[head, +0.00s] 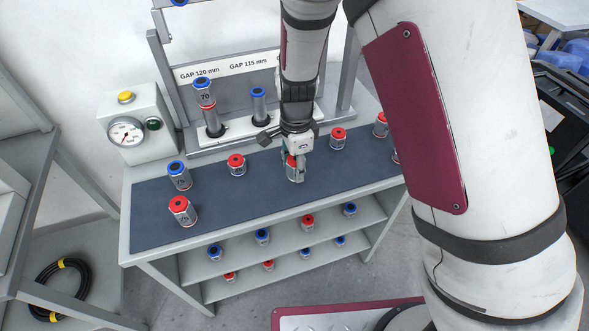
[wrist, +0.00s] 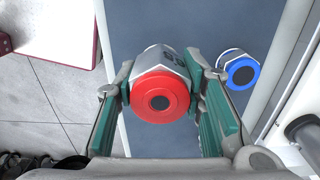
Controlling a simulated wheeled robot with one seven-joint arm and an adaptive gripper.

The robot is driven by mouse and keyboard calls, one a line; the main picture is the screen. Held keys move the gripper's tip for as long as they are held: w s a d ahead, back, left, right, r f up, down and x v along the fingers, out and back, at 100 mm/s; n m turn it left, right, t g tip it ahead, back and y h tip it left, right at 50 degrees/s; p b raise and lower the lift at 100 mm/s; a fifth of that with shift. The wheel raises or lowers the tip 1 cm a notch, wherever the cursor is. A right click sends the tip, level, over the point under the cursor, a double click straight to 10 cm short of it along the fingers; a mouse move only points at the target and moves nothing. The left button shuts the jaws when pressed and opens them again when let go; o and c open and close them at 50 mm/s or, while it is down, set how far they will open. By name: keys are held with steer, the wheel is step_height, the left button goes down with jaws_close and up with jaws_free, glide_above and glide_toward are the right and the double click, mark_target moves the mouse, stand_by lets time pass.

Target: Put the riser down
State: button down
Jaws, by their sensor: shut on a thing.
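My gripper (head: 297,168) is over the blue-grey mat (head: 262,198), shut on a grey metal riser with a red top (head: 292,174). In the wrist view the held riser (wrist: 160,93) sits between the green-lined fingers of my gripper (wrist: 163,108), its red end facing the camera. The fingers press its sides. The riser looks roughly upright in the head view. Its lower end is partly hidden by a finger, and I cannot tell whether it touches the mat.
A gap rack (head: 236,131) and gauge box (head: 133,130) stand behind. In the wrist view a blue-topped riser (wrist: 240,72) is close by.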

mark_target(294, 172)
steer(key=shift+w+a+f, duration=0.1)
steer(key=shift+w+a, duration=0.05)
steer(key=shift+w, duration=0.45)
steer(key=shift+f, duration=1.7)
steer(key=shift+f, duration=0.15)
steer(key=c, duration=1.1)
jaws_free()
steer(key=shift+o, duration=0.2)
step_height(294, 172, up, 12)
steer(key=shift+r, duration=0.25)
